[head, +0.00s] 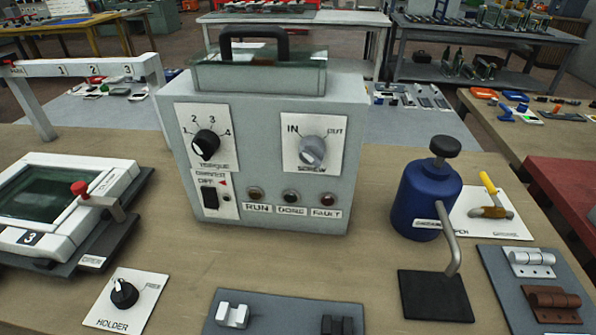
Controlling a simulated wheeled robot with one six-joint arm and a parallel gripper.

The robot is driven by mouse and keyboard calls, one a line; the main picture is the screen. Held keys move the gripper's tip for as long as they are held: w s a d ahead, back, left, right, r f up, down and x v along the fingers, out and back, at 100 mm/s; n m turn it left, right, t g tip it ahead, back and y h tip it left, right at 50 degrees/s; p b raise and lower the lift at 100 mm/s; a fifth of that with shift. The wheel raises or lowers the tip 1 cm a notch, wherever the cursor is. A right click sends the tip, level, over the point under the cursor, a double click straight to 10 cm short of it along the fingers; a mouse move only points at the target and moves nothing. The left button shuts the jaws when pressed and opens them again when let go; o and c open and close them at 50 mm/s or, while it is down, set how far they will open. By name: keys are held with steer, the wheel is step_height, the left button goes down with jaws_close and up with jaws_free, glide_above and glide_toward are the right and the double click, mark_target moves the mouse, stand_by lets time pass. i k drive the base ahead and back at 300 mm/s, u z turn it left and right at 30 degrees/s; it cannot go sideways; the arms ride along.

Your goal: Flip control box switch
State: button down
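The grey control box (262,150) stands upright on the wooden table, with a black handle (254,34) on top. On the lower left of its front is a small plate with a black switch (210,197) and the word OFF above it. A red mark shows to the right of that word. I cannot tell the switch's position. Above it is a black torque knob (206,145) with marks 1 to 4. A grey screw knob (312,150) marked IN and OUT is on the right. My gripper is not in view.
A blue cylinder (418,200) with a black knob and bent metal rod stands right of the box. A white device (65,205) with a red-tipped lever is on the left. A holder knob plate (127,298) and hinge panel (537,285) lie in front. Bare table separates them.

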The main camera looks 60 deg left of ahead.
mark_target(210, 195)
steer(key=z, duration=0.05)
steer(key=k, duration=0.15)
steer(key=u, duration=2.35)
steer(key=k, duration=0.3)
steer(key=z, duration=0.9)
